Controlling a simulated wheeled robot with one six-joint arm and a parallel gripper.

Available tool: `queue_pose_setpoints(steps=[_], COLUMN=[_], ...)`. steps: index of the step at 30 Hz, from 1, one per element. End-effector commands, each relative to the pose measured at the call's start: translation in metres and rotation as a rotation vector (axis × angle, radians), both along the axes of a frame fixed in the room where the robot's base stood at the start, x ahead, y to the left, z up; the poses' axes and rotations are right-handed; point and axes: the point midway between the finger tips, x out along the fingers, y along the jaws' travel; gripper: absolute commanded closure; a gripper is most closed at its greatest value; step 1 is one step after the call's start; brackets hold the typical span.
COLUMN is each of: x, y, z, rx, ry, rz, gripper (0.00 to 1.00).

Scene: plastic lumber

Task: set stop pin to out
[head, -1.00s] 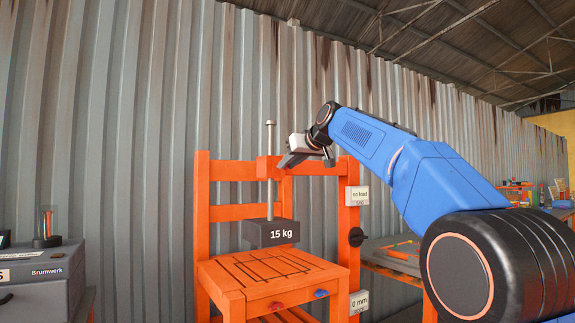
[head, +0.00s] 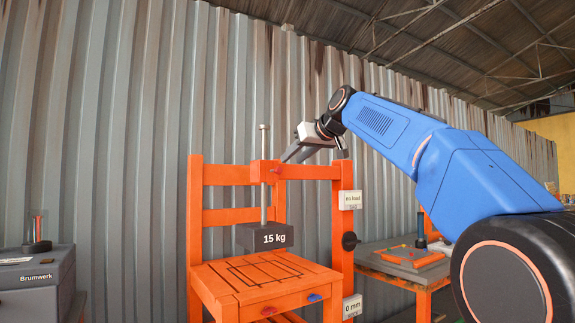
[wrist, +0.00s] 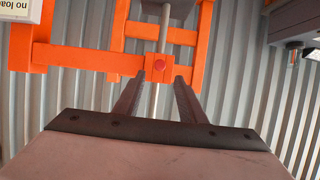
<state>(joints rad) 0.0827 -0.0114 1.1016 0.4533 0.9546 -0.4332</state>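A small round red knob, which looks like the stop pin (wrist: 159,64), sits on the orange block around the vertical steel rod (wrist: 163,30). My gripper (wrist: 158,80) is open and empty. In the wrist view its two fingers point at the block, one to each side of the red knob, with a visible gap between them. In the head view my gripper (head: 290,155) is above and beside the block at the orange crossbar (head: 310,172). Whether the fingers touch anything I cannot tell. A dark 15 kg weight (head: 265,237) is on the rod above the slatted orange seat (head: 225,278).
A "no load" label (head: 351,199), a black knob (head: 350,241) and a "0 mm" label (head: 352,306) are on the right post. Red (head: 268,311) and blue (head: 314,297) knobs are on the seat front. A Brumwerk device (head: 38,290) stands left, a workbench (head: 400,265) right.

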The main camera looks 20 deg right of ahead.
Motion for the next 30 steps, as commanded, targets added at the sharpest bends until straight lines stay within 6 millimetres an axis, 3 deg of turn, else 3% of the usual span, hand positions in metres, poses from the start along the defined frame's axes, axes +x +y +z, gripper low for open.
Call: queue_pose_setpoints(steps=[6,13,19,30], x=[-0.04,-0.07,-0.082,-0.083], y=[-0.014,-0.024,-0.027,-0.027], z=[0.018,0.03,0.035,0.036], rx=[-0.001,-0.001,0.0,-0.001], ry=[-0.003,0.0,0.0,0.001], rz=[-0.002,-0.002,-0.001,0.0], gripper=[0.63,0.63,0.63,0.63])
